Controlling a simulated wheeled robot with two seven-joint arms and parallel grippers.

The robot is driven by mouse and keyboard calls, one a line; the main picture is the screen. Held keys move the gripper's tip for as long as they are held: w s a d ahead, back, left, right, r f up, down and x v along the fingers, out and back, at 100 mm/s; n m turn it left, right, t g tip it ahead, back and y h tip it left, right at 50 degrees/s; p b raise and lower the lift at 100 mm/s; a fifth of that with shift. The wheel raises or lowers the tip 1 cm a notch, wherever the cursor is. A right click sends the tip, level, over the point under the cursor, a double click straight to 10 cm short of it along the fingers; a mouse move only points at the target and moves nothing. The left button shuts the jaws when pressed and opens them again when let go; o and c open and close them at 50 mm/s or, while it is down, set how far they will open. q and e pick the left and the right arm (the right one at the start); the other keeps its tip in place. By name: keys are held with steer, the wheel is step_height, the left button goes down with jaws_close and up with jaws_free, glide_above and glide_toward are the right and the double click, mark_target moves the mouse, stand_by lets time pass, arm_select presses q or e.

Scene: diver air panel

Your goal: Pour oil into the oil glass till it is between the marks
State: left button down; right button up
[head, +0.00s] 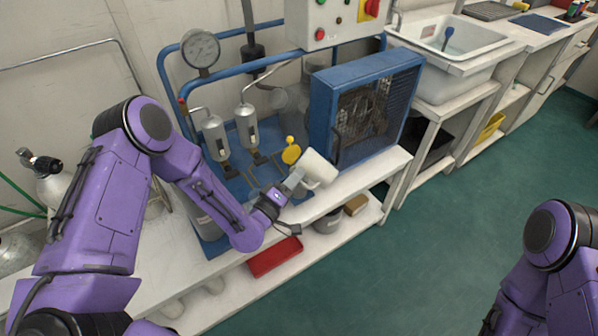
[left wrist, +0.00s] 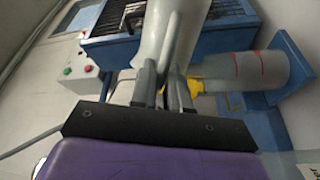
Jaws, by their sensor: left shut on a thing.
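My left gripper (head: 292,182) is shut on a white jug (head: 319,167). The jug is tilted, held just in front of the blue machine above the bench. In the left wrist view the gripper's two grey fingers (left wrist: 160,88) close on the pale jug (left wrist: 160,35). A grey cylinder with red marks (left wrist: 245,70), which looks like the oil glass, is beside the jug there. A yellow part (left wrist: 194,87) shows behind the fingers, and a round yellow cap (head: 291,152) is left of the jug in the head view. I cannot make out an oil level or flow. My right gripper is out of view.
The blue caged compressor (head: 366,105) stands close behind the jug. Metal filter bowls (head: 215,137) and a gauge (head: 201,48) are to its left. A red box (head: 274,257) lies on the lower shelf. The green floor (head: 440,235) at right is open.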

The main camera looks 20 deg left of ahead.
arm_select(q)
steer(key=shift+r+n, duration=0.15)
steer(key=shift+n, duration=0.35)
stand_by(1.0)
steer(key=shift+f+m, duration=0.3)
steer(key=shift+m, duration=0.1)
steer(key=m+b, duration=0.1)
steer(key=f+m+b, duration=0.1)
steer(key=m, duration=0.1)
steer(key=shift+s+d+f, duration=0.1)
steer(key=shift+d+f, duration=0.1)
steer(key=shift+d, duration=0.2)
steer(key=shift+r+m+p, duration=0.45)
steer(key=shift+r+m, duration=0.05)
steer(key=shift+r, duration=0.15)
